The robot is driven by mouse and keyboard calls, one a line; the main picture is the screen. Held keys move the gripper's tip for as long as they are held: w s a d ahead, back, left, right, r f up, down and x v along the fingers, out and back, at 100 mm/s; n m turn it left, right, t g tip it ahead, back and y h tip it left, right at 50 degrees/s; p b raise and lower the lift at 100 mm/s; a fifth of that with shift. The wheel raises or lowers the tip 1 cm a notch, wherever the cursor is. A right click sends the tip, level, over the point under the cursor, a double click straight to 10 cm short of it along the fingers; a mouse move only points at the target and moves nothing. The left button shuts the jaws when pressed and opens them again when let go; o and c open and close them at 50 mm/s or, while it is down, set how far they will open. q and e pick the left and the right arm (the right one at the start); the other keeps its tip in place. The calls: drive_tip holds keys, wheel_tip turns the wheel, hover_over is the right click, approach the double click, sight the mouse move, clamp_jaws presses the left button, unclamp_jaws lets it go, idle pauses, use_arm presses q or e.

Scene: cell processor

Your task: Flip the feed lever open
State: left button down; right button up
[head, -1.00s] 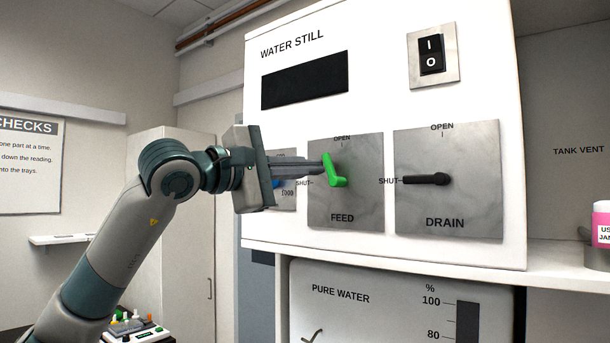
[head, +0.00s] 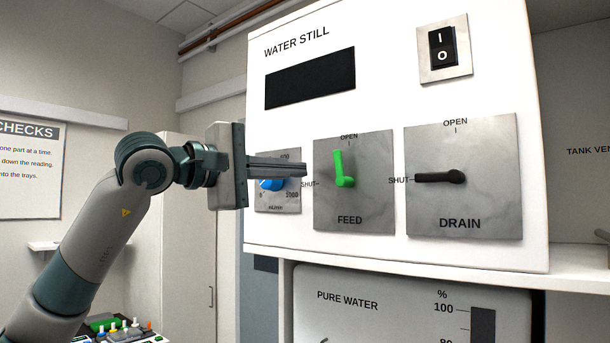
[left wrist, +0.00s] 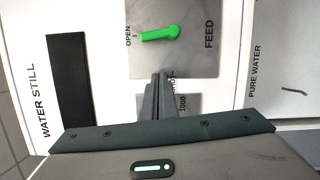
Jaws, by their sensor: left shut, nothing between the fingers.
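The green feed lever (head: 343,170) is on the grey FEED plate (head: 378,205) of the white water still. It stands nearly upright, its free end up near the OPEN mark. In the left wrist view the lever (left wrist: 160,33) points toward the OPEN mark too. My left gripper (head: 305,170) is shut and empty. Its fingertips are left of the lever, near the SHUT mark, with a gap between them and the lever. In the left wrist view the closed fingers (left wrist: 160,76) point at the plate's edge, apart from the lever. My right gripper is not in view.
The black drain lever (head: 438,177) lies level, pointing at SHUT. A blue knob (head: 270,185) is partly hidden behind my left fingers. A black rocker switch (head: 442,48) is at the upper right. A shelf edge (head: 585,283) juts out at the right.

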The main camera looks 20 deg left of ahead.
use_arm(q)
drive_tip(key=b+v, duration=0.3)
drive_tip(key=v, duration=0.6)
drive_tip(key=shift+s+d, duration=0.2)
drive_tip(key=shift+d, duration=0.2)
drive_tip(key=shift+w+a, duration=0.1)
drive_tip(key=shift+w, duration=0.05)
